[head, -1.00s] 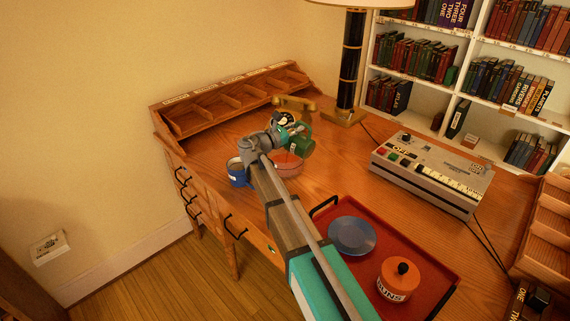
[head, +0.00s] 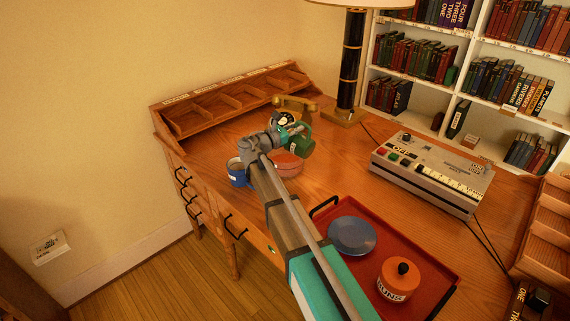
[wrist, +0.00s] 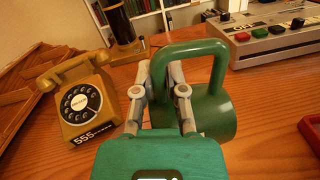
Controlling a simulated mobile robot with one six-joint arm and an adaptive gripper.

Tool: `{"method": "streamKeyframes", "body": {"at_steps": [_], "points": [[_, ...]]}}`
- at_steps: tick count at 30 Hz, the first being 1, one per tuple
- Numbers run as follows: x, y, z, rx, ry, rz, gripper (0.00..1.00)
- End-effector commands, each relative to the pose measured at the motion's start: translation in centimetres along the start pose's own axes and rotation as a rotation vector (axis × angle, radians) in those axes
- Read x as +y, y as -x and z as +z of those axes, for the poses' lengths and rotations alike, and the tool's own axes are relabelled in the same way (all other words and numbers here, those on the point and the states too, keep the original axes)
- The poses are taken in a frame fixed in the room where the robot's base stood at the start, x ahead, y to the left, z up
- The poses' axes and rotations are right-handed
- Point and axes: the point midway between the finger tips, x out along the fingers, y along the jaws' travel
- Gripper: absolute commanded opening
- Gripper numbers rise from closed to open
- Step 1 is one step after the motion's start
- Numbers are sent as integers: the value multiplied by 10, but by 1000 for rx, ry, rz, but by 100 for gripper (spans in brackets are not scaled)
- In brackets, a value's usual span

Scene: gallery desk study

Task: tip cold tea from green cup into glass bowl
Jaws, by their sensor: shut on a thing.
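The green cup (head: 300,146) is held in the air above the back part of the desk. My gripper (head: 289,136) is shut on its handle. In the wrist view the green cup (wrist: 213,112) fills the middle right, with its thick handle running between the fingers of my gripper (wrist: 161,85). The cup looks tilted; its mouth and any tea inside are hidden. A reddish, see-through-looking bowl (head: 287,168) stands on the desk just below the cup, partly covered by my arm. The bowl does not show in the wrist view.
A blue cup (head: 237,174) stands left of the bowl. A mustard telephone (wrist: 80,100) is behind, near the lamp (head: 350,70). A grey control box (head: 430,172) is at right. A red tray (head: 411,251) holds a blue plate (head: 352,236) and an orange pot (head: 398,279).

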Motion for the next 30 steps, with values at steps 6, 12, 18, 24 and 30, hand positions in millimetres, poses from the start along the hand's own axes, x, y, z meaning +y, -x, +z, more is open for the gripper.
{"method": "streamKeyframes", "body": {"at_steps": [6, 12, 18, 24, 30], "points": [[-17, -2, -3, 28, -141, -15, 0], [-27, -4, -6, 50, -252, -26, 0], [-27, -5, -6, 53, -267, -28, 0], [-27, -5, -6, 52, -265, -28, 0], [-28, -6, -6, 51, -264, -31, 0]]}}
